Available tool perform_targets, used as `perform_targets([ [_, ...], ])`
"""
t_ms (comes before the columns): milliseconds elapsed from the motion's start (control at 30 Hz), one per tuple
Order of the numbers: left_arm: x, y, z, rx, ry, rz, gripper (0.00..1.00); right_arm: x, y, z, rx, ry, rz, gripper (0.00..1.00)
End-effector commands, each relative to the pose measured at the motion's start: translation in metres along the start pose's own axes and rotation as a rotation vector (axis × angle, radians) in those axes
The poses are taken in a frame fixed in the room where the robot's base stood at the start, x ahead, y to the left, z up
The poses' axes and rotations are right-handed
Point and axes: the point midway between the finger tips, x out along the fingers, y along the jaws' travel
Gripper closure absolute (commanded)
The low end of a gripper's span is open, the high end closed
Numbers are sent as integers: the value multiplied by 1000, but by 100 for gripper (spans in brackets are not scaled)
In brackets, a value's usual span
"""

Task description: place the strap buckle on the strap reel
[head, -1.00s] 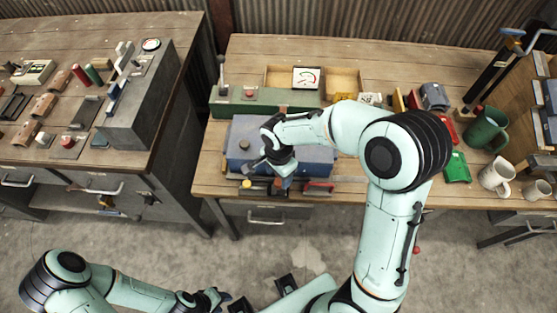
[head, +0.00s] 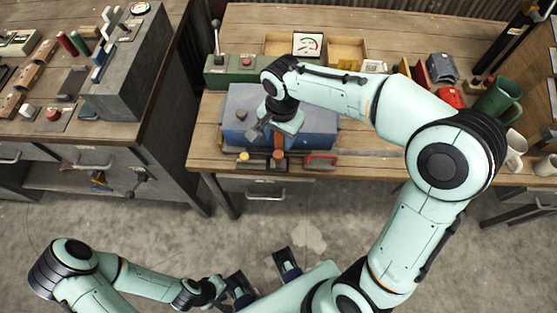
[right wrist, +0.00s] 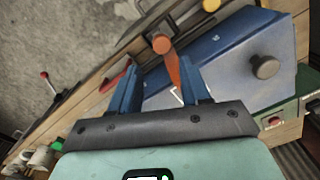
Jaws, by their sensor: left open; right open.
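My right gripper (head: 268,143) is open above the front part of a blue sloped box (head: 238,112) on the bench. In the right wrist view its two blue fingers (right wrist: 160,72) stand apart, with an orange knob on an orange lever (right wrist: 172,68) showing beyond and between them. Nothing is clearly held. My left gripper (head: 262,277) is open and empty low in the head view, away from the bench. I cannot pick out the strap buckle or the strap reel with certainty. The right hand hides part of the box front.
A yellow knob (head: 243,156) and a red handle (head: 321,160) lie along the bench's front edge. A green base (head: 228,72) with a lever stands behind the box. A green mug (head: 497,98) stands at the right. The grey machine (head: 140,70) stands on the left bench.

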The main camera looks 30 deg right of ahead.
Motion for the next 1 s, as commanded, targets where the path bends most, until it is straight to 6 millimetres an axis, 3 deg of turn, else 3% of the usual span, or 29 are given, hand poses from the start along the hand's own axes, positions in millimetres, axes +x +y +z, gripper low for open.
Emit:
perform_targets([
  [300, 6, -2, 0, 0, -1, 0, 57, 57, 0, 0, 1, -1, 4, 53],
  [533, 7, -2, 0, 0, -1, 0, 57, 74, 0, -1, 4, -1, 3, 53],
  [800, 10, -4, 0, -1, -3, -1, 57, 112, 0, -3, 3, -1, 4, 53],
  [1000, 11, -4, 0, -1, -3, -1, 57, 119, -1, -3, 4, 0, 0, 53],
])
